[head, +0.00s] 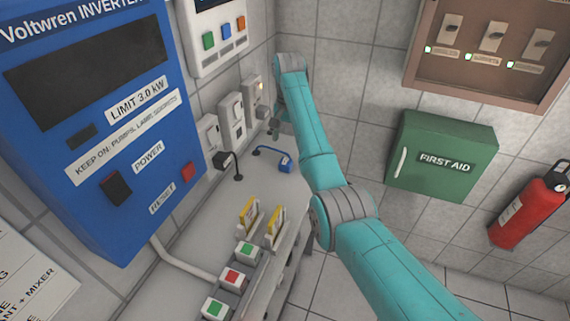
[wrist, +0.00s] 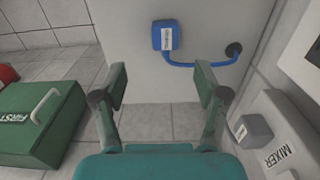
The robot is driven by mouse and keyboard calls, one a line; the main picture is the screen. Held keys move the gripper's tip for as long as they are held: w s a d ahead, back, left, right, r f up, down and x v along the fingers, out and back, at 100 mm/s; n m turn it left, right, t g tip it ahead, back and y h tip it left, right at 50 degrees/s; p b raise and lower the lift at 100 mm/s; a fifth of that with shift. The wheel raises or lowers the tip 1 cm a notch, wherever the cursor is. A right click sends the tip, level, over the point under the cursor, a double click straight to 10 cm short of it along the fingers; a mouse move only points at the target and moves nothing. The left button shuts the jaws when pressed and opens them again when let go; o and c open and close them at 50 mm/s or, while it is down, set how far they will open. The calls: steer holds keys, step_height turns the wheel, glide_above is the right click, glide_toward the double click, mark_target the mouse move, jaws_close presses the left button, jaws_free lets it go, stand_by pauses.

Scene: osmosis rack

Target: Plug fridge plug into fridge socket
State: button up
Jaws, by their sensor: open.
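A blue plug (head: 285,166) with a white label lies on the grey counter, its blue cable running to a dark round grommet. In the wrist view the plug (wrist: 163,36) is ahead of my gripper (wrist: 162,88), beyond the gap between its fingers and not touching them. My gripper is open and empty. In the head view its tip (head: 274,129) shows small beside the wall sockets, above the far end of the counter. Wall sockets (head: 209,131), (head: 232,119) stand in a row; I cannot read which is the fridge socket.
A grey plug block (wrist: 255,131) sits by a MIXER label, close right of my gripper in the wrist view. A dark plug (head: 222,160) with a black cable is at the near socket. A green first-aid box (head: 441,157) hangs right.

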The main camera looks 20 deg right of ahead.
mark_target(286, 161)
step_height(286, 161, down, 5)
steer(key=shift+f, duration=0.3)
steer(key=shift+w+a+f, duration=0.15)
steer(key=shift+f, duration=1.15)
steer(key=shift+w+a+f, duration=0.15)
steer(key=shift+f, duration=1.15)
steer(key=c, duration=1.2)
steer(key=shift+o, duration=0.2)
steer(key=shift+r, duration=0.15)
